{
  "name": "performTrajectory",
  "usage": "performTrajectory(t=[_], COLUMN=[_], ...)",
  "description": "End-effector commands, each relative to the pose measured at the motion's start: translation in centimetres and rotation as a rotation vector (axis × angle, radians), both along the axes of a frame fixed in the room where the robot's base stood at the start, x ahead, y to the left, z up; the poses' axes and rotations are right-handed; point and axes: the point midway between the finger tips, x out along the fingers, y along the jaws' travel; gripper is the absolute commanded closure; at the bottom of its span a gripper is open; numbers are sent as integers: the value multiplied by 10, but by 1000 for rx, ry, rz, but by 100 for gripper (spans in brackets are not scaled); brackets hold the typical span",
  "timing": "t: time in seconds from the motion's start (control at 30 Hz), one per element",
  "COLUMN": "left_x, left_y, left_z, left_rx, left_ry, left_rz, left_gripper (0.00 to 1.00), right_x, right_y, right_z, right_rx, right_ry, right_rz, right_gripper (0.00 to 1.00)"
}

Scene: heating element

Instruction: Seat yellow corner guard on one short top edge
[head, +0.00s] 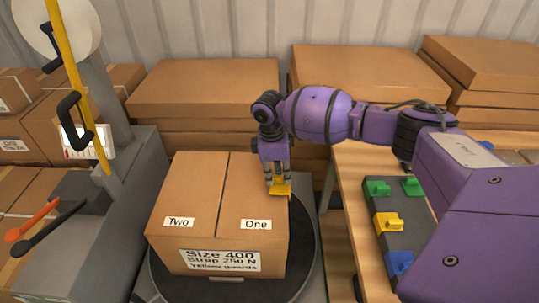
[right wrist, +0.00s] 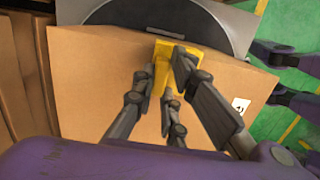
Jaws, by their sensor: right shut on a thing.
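My right gripper (head: 279,182) is shut on a yellow corner guard (head: 280,190) at the top right edge of a cardboard box (head: 223,218). The guard lies against that edge, beside the half labelled "One"; I cannot tell whether it is fully down on it. In the right wrist view, the fingers (right wrist: 168,88) close around the yellow guard (right wrist: 163,53) at the box's edge (right wrist: 90,80). The box carries labels "Two", "One" and "Size 400, Strap 280 N, Yellow guards" and stands on a dark round turntable (head: 305,255). My left gripper is not in view.
A dark holder (head: 408,225) on the wooden table (head: 360,200) at right bears green (head: 377,187), yellow (head: 388,222) and blue (head: 398,262) guards. A grey strapping machine (head: 85,240) with a yellow strap (head: 75,85) stands at left. Flat cartons (head: 205,90) are stacked behind.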

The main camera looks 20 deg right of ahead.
Motion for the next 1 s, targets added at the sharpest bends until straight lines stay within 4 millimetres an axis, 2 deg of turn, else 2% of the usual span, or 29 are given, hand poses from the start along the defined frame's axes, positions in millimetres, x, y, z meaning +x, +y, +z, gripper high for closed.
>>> performTrajectory(t=[0.4, 1.0], left_x=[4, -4], left_y=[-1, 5], left_z=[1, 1], left_rx=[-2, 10], left_ry=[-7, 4], left_rz=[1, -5], left_gripper=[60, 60], right_x=[0, -1], right_y=[-1, -1], right_z=[-4, -7], right_rx=[0, -1], right_ry=[0, 0], right_rz=[-1, -2], right_gripper=[100, 100])
